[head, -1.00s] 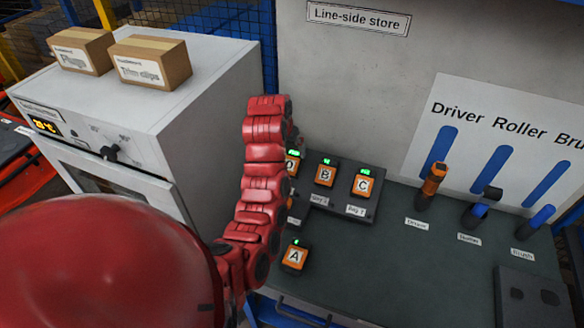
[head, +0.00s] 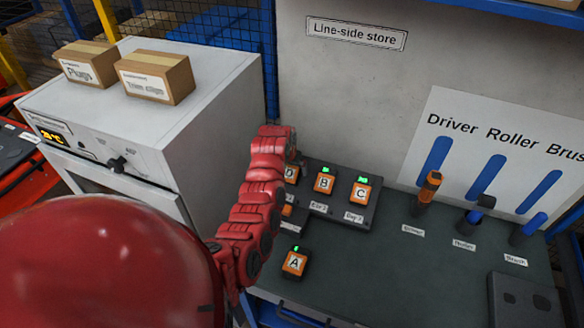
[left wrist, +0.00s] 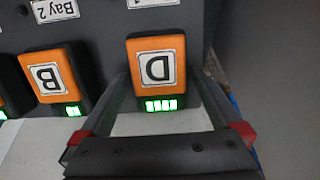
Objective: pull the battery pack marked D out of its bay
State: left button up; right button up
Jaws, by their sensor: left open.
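The battery pack marked D (left wrist: 157,64) is orange and black with lit green bars. It sits in its bay in the dark rack, upside down in the left wrist view. In the head view only part of D (head: 291,173) shows beside my left arm. My left gripper (left wrist: 159,80) is open, its two fingers on either side of D. I cannot tell whether they touch it. In the head view my red arm hides the fingers. My right gripper is not in view.
Pack B (head: 324,182) and pack C (head: 361,193) sit in the rack (head: 338,213) right of D. Pack A (head: 295,262) stands apart on the bench (head: 390,270). Driver (head: 428,188), roller and brush tools stand further right. A white oven-like cabinet (head: 150,110) with two boxes is left.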

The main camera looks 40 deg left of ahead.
pick_arm(q)
grip_shut()
dwell(0.8)
jog(key=shift+r, duration=0.2)
jog(key=shift+s+r, duration=0.2)
jog(key=shift+r, duration=0.1)
jog(key=shift+p, duration=0.3)
